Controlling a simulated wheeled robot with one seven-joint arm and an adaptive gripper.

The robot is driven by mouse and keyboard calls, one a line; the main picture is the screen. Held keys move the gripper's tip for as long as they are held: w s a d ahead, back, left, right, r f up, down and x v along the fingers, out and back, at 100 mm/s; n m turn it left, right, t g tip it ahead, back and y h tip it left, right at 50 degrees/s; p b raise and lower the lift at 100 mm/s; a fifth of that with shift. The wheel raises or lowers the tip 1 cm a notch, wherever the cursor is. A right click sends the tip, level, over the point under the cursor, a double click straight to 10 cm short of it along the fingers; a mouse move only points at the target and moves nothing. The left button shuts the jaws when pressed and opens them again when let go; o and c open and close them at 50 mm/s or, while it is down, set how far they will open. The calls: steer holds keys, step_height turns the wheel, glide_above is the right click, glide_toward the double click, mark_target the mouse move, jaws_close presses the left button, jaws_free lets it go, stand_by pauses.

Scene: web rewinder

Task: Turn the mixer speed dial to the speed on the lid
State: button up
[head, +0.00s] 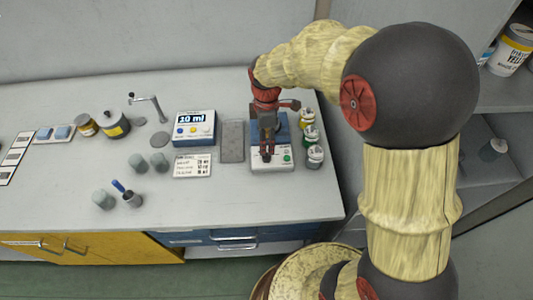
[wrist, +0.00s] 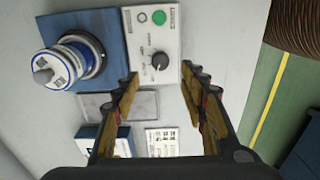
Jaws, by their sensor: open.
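The mixer has a white front panel (wrist: 168,42) with a dark round speed dial (wrist: 160,61) and a green button (wrist: 159,18); in the head view its panel (head: 284,165) is partly hidden by my gripper. Small marks ring the dial, too small to read. A white and blue jar (wrist: 56,68) sits on the mixer's blue part (wrist: 112,48); print on its lid is unreadable. My gripper (wrist: 160,74) is open and empty, its two fingertips on either side of the dial in the picture. Whether they touch the dial I cannot tell. In the head view my gripper (head: 267,154) is over the panel.
Several small jars (head: 311,136) stand close to the right of the mixer. A grey plate (head: 233,141), a blue and white box reading 10 ml (head: 194,128) and a printed card (head: 192,166) lie to the left. The bench front right of the card is clear.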

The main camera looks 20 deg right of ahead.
mark_target(267, 156)
step_height(267, 156, down, 8)
steer(key=b, duration=0.2)
steer(key=shift+r+b, duration=0.15)
steer(key=shift+b, duration=0.25)
steer(key=c, duration=0.3)
steer(key=c, duration=0.8)
jaws_close()
